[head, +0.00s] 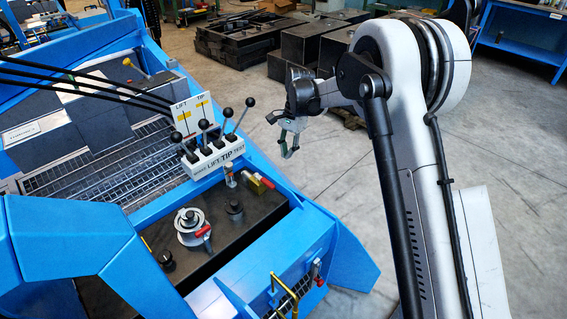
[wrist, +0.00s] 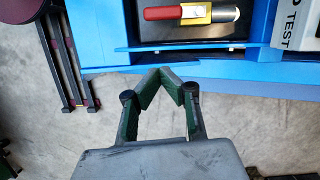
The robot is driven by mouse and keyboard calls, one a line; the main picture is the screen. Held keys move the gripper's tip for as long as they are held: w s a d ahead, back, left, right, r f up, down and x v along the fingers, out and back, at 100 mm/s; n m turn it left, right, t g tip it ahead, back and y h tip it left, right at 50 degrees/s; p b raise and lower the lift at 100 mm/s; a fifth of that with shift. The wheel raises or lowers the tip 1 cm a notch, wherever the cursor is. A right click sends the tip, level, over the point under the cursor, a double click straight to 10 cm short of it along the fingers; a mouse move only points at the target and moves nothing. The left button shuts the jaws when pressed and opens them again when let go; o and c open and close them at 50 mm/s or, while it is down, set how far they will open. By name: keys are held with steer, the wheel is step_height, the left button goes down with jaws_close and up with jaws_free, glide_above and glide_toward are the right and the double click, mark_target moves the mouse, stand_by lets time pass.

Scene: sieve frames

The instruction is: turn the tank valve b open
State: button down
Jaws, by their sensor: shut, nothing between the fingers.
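A small valve with a yellow body and red handle (head: 262,182) sits on the dark tank top (head: 238,262), beside the lever block. It also shows at the top of the wrist view (wrist: 185,13), its red handle pointing left. A second red handle (head: 202,232) is by the round filler cap, and a third red lever (head: 318,270) is on the blue frame's right side. No label shows which one is valve b. My gripper (head: 287,153) is shut and empty, right of the lever block and apart from every valve.
The lever block (head: 213,157) marked LIFT, TIP and TEST carries several black-knobbed levers. A blue frame edge (wrist: 215,60) lies between my fingertips and the yellow valve in the wrist view. A yellow rail (head: 283,290) stands at the front. The floor at right is open.

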steer(key=p+v, duration=0.3)
steer(key=v, duration=1)
steer(key=s+d+r+n+t+p, duration=0.1)
steer(key=s+d+r, duration=0.3)
steer(key=r, duration=0.2)
steer(key=s+d+r+t, duration=0.1)
steer(key=s+d+r, duration=0.2)
steer(key=s+r, duration=0.15)
steer(key=s+d+r+n+t+p, duration=0.2)
steer(key=s+d+r+t, duration=0.1)
steer(key=s+d+r, duration=0.6)
steer(key=s+d+f+n+t+p, duration=0.1)
steer(key=s+d+n+t, duration=0.1)
steer(key=s, duration=0.9)
steer(key=s+d+f+n+t+h+p, duration=0.1)
steer(key=s+d, duration=0.3)
steer(key=s, duration=0.7)
steer(key=shift+s+d+f+n+t+h+p, duration=0.15)
steer(key=shift+s+f+n+t+h+p, duration=0.3)
steer(key=shift+f+t, duration=0.3)
